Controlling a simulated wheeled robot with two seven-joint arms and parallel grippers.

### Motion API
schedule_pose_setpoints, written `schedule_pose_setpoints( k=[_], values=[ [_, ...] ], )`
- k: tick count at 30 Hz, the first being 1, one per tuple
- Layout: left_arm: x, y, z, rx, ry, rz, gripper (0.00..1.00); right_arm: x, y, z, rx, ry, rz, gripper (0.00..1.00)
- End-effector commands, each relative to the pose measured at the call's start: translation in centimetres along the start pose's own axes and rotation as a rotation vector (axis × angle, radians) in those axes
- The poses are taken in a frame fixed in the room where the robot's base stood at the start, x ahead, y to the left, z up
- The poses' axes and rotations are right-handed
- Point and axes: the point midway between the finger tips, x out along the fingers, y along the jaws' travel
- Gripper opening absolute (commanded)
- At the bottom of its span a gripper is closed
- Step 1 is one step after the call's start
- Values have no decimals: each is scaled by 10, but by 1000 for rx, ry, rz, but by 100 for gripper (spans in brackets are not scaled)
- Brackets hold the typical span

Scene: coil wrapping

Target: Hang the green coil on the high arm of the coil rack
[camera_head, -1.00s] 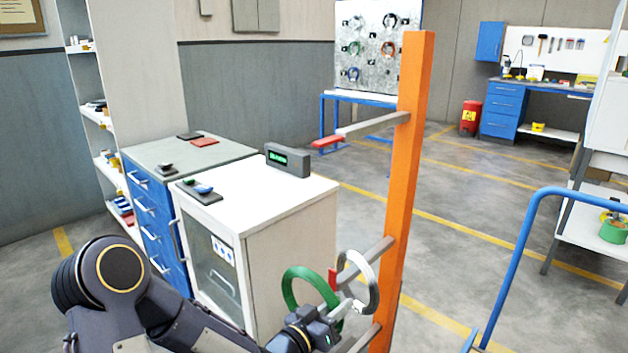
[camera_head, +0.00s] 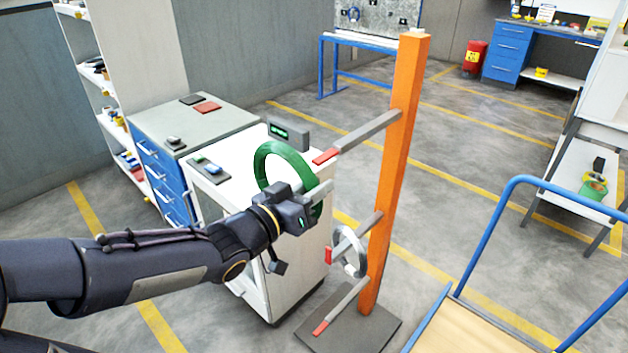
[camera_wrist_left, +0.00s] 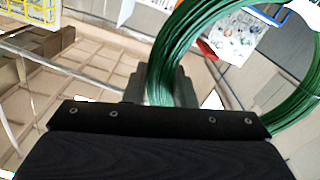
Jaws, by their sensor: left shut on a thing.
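The green coil (camera_head: 268,160) is held up by my left gripper (camera_head: 314,197), which is shut on its lower right part. The coil rack is an orange post (camera_head: 398,150) with three grey, red-tipped arms. The high arm (camera_head: 362,134) points left, and its red tip appears just right of the coil's upper right edge. The head view does not show clearly whether the tip is inside the ring. In the left wrist view the green coil (camera_wrist_left: 172,55) rises from the jaws, and something red shows through its opening. My right gripper is out of view.
A silver coil (camera_head: 338,240) hangs on the rack's middle arm (camera_head: 358,234); the low arm (camera_head: 342,306) is bare. A white cabinet (camera_head: 290,245) stands behind my left gripper. A blue-railed cart (camera_head: 500,240) is at the right.

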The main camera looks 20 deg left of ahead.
Motion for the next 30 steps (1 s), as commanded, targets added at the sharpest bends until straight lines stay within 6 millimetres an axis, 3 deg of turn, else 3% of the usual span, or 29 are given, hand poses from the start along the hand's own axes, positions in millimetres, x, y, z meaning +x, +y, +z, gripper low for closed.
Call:
schedule_pose_setpoints(
  k=[30],
  values=[
    [76, 1, 0, 4, 6, 6, 0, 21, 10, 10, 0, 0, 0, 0]
  ],
)
